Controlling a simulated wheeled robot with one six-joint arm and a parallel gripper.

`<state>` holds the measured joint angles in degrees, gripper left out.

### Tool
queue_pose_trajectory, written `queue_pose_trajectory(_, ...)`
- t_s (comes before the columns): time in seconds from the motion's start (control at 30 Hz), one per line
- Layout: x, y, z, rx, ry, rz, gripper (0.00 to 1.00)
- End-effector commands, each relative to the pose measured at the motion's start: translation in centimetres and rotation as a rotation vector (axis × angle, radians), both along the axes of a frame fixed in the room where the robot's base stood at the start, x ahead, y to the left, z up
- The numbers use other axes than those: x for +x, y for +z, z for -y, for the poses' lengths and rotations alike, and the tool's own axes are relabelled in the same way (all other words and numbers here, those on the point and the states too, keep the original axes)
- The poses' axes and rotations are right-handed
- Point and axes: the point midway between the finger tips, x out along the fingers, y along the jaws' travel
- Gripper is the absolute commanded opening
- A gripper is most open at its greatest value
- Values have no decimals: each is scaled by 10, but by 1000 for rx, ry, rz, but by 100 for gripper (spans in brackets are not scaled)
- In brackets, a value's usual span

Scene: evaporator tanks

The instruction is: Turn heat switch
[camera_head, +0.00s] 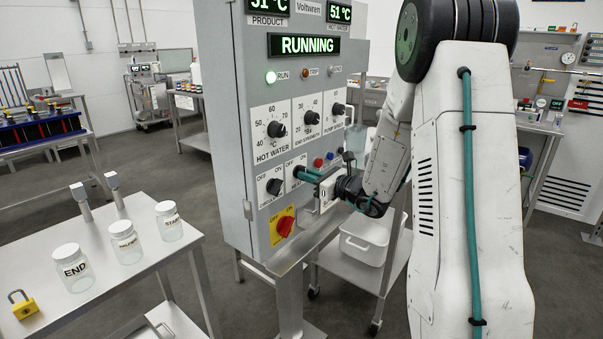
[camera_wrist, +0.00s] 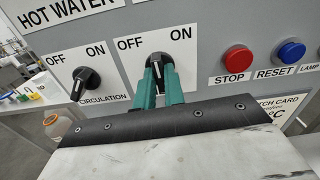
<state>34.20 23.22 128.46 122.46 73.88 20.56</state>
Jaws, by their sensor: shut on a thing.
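The grey control panel (camera_head: 240,200) carries two OFF/ON rotary switches side by side. My gripper (camera_head: 302,173) reaches the right-hand switch from the right. In the wrist view its green fingers (camera_wrist: 160,85) are shut on the black knob of this heat switch (camera_wrist: 156,62), one on each side. The fingers and the dark wrist edge hide the switch's label and most of its pointer, so I cannot tell its exact setting. The circulation switch (camera_wrist: 86,80) sits to the left, its knob clear of my fingers; it also shows in the head view (camera_head: 274,187).
Red STOP (camera_wrist: 236,60) and blue RESET (camera_wrist: 289,50) buttons lie right of the fingers. A yellow-and-red main switch (camera_head: 284,224) is below. The display (camera_head: 304,45) reads RUNNING, with a green RUN lamp lit. A side table (camera_head: 105,270) with labelled jars stands left.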

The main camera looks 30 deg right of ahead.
Motion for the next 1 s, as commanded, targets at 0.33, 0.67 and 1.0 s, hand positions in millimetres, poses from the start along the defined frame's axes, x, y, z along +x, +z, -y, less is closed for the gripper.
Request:
queue_pose_trajectory(0.33, -1, -1, 0, 169, 0, -62, 0)
queue_pose_trajectory(0.67, -1, -1, 0, 295, 0, -109, 0)
queue_pose_trajectory(1.0, -1, -1, 0, 346, 0, -128, 0)
